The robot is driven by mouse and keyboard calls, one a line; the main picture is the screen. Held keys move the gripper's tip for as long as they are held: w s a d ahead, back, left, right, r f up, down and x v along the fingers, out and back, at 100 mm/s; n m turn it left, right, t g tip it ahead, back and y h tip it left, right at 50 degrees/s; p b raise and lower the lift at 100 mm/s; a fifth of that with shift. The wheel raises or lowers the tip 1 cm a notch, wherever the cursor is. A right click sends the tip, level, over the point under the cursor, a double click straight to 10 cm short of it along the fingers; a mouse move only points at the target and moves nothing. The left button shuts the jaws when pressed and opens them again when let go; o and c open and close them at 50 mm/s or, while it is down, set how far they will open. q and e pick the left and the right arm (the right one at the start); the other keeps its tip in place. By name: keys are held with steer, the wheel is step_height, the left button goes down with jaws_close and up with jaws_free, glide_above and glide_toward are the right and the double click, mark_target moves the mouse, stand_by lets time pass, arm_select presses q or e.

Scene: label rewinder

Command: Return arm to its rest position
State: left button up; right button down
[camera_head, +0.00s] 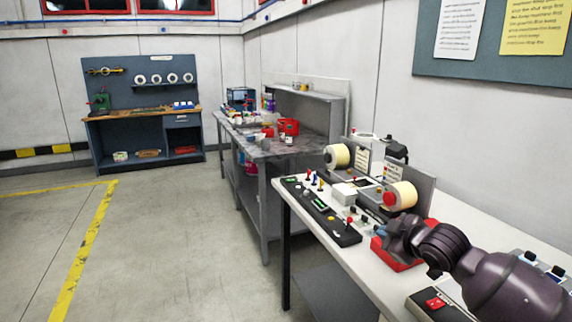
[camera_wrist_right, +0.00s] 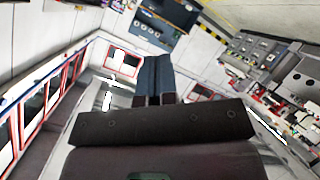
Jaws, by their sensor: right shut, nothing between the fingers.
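My right arm comes in from the lower right in the head view, its right gripper (camera_head: 384,236) in front of the label rewinder (camera_head: 368,192), by a red tray (camera_head: 405,265). In the right wrist view the two dark fingers (camera_wrist_right: 158,66) lie together, shut and empty. The rewinder carries two cream label rolls, a rear roll (camera_head: 338,157) and a front roll (camera_head: 401,196) with a red knob. Whether the gripper touches the tray cannot be told. My left gripper is not in view.
A white table (camera_head: 448,240) bears the rewinder, a black control panel (camera_head: 325,211) with buttons and a box with a red switch (camera_head: 435,302). Behind stand a grey bench (camera_head: 262,151) with clutter and a blue workbench (camera_head: 100,150). The floor at left is clear.

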steer(key=s+d+f+m+h, duration=0.2)
steer(key=s+f+m, duration=0.3)
steer(key=s+f, duration=1)
steer(key=s+d+f+m+h, duration=0.2)
steer(key=s+f+m, duration=0.4)
steer(key=s+f, duration=0.9)
steer(key=s+h, duration=0.1)
steer(key=s, duration=0.5)
steer(key=shift+g, duration=0.4)
steer(key=shift+s, duration=0.1)
